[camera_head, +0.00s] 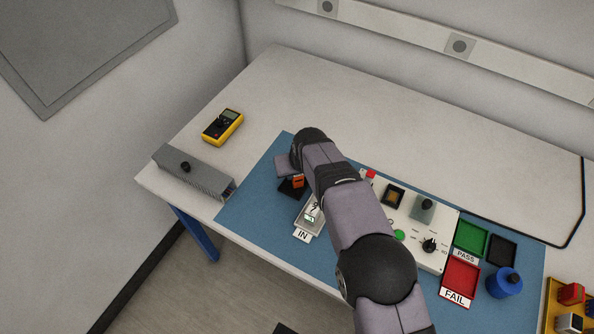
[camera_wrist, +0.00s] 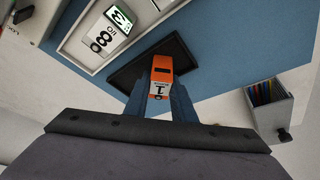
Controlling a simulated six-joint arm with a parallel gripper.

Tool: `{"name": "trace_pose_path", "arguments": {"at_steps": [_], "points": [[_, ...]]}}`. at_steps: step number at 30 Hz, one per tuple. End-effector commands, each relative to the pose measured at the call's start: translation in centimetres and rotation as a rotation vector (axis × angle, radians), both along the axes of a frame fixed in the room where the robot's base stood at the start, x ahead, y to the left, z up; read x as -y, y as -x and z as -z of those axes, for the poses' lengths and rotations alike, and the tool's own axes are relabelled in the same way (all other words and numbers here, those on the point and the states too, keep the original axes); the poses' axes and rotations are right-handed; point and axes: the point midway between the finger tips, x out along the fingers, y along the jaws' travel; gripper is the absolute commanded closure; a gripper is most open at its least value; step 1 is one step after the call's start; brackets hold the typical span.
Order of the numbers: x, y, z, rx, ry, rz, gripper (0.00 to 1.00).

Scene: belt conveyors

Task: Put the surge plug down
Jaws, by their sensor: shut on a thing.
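The surge plug is an orange block with a white label marked 1 (camera_wrist: 161,72). It also shows as a small orange patch beside my wrist in the head view (camera_head: 298,182). My gripper (camera_wrist: 160,95) is shut on the plug, with one finger on each side. The plug is over a black tray (camera_wrist: 125,76) on the blue mat, which also shows in the head view (camera_head: 287,191). I cannot tell whether the plug touches the tray floor. My arm and gripper hide part of the tray in the head view.
The IN tray (camera_head: 299,221) holds a white labelled piece close by. A grey box (camera_head: 205,178) and a yellow multimeter (camera_head: 223,127) are to the left. The test panel (camera_head: 414,232), green tray (camera_head: 470,222) and red FAIL tray (camera_head: 461,277) are to the right.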

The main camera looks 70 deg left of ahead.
Motion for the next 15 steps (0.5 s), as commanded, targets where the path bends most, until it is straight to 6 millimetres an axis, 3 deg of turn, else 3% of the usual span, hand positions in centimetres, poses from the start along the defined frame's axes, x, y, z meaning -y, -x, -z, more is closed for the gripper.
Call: {"name": "trace_pose_path", "arguments": {"at_steps": [1, 3, 15], "points": [[-0.01, 0.00, 0.13, 0.000, 0.000, 0.000, 0.72], [0.00, 0.00, 0.08, 0.000, 0.000, 0.000, 0.58], [-0.01, 0.00, -0.34, 0.000, 0.000, 0.000, 0.58]]}}
